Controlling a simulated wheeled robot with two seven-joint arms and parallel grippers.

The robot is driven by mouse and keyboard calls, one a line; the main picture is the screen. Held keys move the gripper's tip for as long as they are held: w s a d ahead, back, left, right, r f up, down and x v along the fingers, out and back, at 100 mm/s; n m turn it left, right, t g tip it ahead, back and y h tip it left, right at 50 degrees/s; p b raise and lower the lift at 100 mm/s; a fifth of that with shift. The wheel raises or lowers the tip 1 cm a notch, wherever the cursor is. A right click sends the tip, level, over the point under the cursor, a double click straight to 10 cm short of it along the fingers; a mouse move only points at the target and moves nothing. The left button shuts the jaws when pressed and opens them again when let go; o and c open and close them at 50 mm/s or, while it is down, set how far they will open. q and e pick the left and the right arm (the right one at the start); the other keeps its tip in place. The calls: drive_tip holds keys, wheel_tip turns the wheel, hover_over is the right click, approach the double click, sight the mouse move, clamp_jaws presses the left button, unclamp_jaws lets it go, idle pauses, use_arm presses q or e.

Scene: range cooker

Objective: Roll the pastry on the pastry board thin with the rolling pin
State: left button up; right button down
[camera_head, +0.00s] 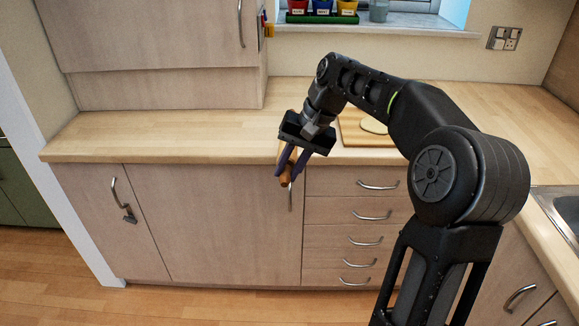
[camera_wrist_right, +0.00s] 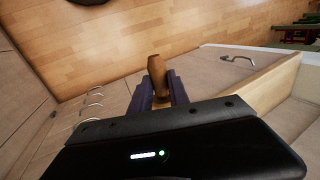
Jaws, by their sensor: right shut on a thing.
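My right gripper (camera_head: 287,168) is in front of the counter's front edge, left of the board. It is shut on the wooden rolling pin (camera_head: 286,182). In the right wrist view the pin (camera_wrist_right: 157,68) sticks out between the two fingers (camera_wrist_right: 158,90). Most of the pin is hidden by the gripper. The pastry board (camera_head: 353,132) lies on the counter, right of the gripper. The pale round pastry (camera_head: 372,126) lies on it, partly hidden behind my right arm. My left gripper is not in view.
The wooden counter (camera_head: 170,135) is clear to the left of the board. Cupboard doors and a stack of drawers with handles (camera_head: 375,215) are below. A wall cupboard (camera_head: 150,35) hangs above left. Coloured pots (camera_head: 322,14) stand on the windowsill. A sink (camera_head: 567,208) is at right.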

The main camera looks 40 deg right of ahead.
drive_tip(key=w+a+f+n+g+y, duration=0.1)
drive_tip(key=w+a+f+n, duration=0.3)
drive_tip(key=a+f, duration=1)
drive_tip(key=a+n+g, duration=0.1)
drive_tip(key=a+n, duration=0.2)
drive_tip(key=a, duration=0.1)
drive_tip(key=shift+w+f+n+g, duration=0.15)
drive_tip(key=shift+f+n+g, duration=0.15)
drive_tip(key=shift+n+g, duration=0.1)
